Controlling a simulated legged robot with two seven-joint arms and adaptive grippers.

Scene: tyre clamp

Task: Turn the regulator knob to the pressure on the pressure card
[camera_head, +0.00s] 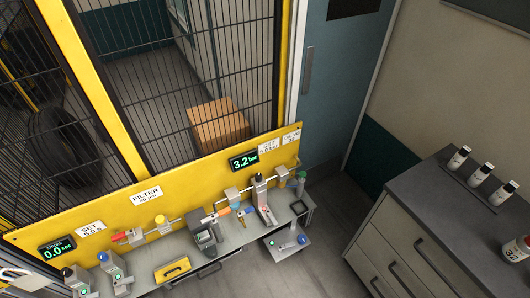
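A pressure display (243,161) on the yellow panel reads 3.2 bar in green. A white card (269,145) beside it reads SET with a value in bar, too small to read surely; it seems to be the pressure card. Below the display, fittings run along a pipe. Among them are a grey upright unit with a dark top (258,179) and a pale block (232,193). I cannot tell which part is the regulator knob.
A grey bench shelf (232,245) runs under the panel, with a yellow case (172,269) and blue-knobbed devices (113,270). A left display (57,248) reads 0.0 s. A mesh cage stands behind.

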